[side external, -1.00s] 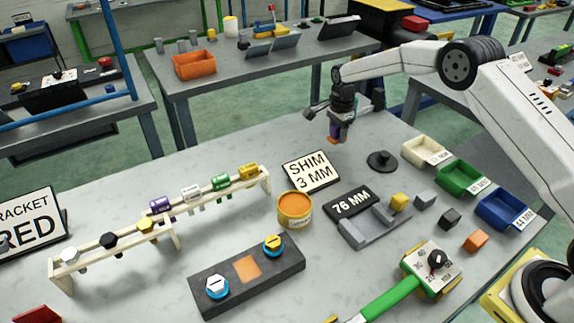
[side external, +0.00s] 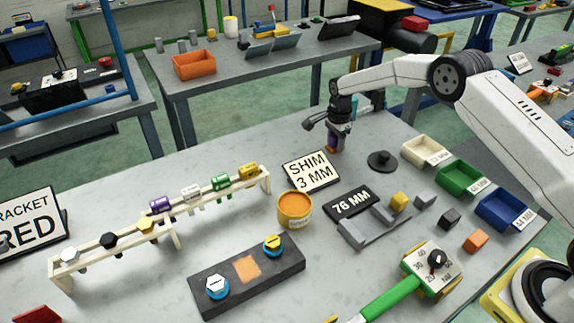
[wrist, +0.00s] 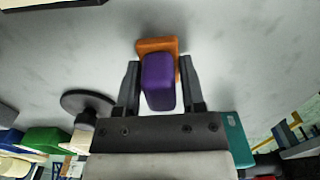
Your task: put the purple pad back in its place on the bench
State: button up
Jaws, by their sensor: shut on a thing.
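The purple pad (wrist: 158,82) is between the two fingers of my gripper (wrist: 159,86) in the wrist view, and the gripper is shut on it. An orange piece (wrist: 157,46) shows at the pad's far end; I cannot tell how the two are joined. In the side view my gripper (side external: 338,134) points down at the far side of the bench (side external: 390,128), behind the shim sign. The orange end shows low under it, at or close to the bench top; contact cannot be told. No marked place for the pad is clearly visible.
A dark round disc with a knob (side external: 382,161) stands just right of my gripper. The "SHIM 3 MM" sign (side external: 311,171) is nearer the camera. Cream (side external: 425,151), green (side external: 460,178) and blue bins (side external: 502,211) line the right. Bench left of my gripper is clear.

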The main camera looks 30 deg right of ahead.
jog(key=o, duration=1.1)
jog(key=shift+f, duration=0.1)
notch_tip(320, 180, up, 11)
jog(key=shift+r, duration=0.65)
